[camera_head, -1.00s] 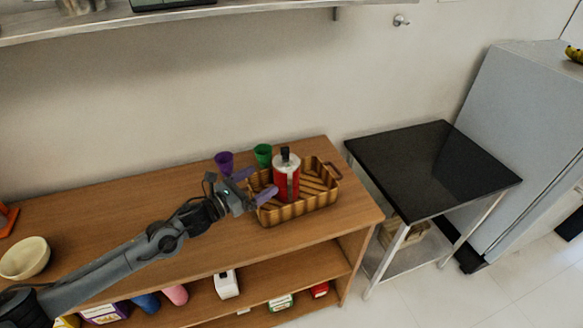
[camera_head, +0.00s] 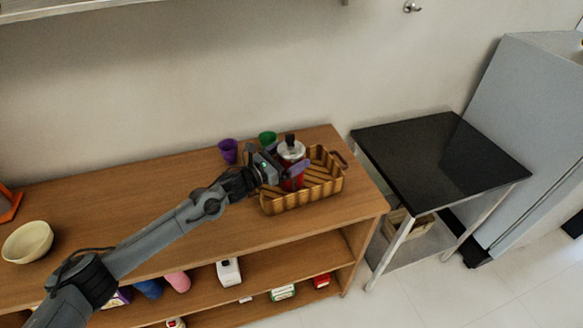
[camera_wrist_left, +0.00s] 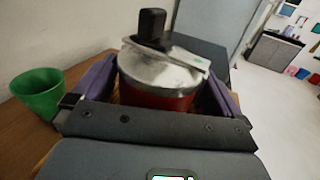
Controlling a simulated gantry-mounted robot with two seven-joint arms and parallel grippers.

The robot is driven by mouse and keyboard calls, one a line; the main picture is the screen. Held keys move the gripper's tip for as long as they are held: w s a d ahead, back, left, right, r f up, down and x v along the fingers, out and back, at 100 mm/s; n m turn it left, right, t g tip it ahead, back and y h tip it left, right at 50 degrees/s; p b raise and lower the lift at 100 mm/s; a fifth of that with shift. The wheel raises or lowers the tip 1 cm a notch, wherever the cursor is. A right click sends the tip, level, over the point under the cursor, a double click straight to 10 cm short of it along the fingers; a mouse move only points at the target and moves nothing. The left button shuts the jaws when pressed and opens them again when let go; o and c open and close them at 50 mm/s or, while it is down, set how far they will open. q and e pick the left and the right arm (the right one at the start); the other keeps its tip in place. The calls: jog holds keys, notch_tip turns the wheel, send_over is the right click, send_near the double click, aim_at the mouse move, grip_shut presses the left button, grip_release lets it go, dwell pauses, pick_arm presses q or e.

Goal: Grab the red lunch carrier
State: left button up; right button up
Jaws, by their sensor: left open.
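The red lunch carrier (camera_head: 293,181) has a silver lid with a black knob and stands upright in the wicker basket (camera_head: 320,192) on the wooden counter. In the left wrist view the carrier (camera_wrist_left: 157,97) fills the middle, with a silver clasp bar across its lid. My left gripper (camera_head: 288,165) is open, and its purple fingers reach along both sides of the carrier. In the left wrist view one finger of the left gripper (camera_wrist_left: 158,92) is on each side of the carrier. Contact is hard to tell. My right gripper is not in view.
A purple cup (camera_head: 228,151) and a green cup (camera_head: 267,138) stand behind the gripper; the green one is close to the left finger in the wrist view. A cream bowl (camera_head: 27,241) sits far left. A black-topped table (camera_head: 440,155) stands right of the counter.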

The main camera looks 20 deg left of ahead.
pick_arm(q)
jog(key=shift+w+d, duration=0.25)
jog(key=shift+w, duration=0.2)
jog(key=c, duration=1.1)
jog(key=shift+r, duration=0.15)
jog(key=shift+c, duration=0.9)
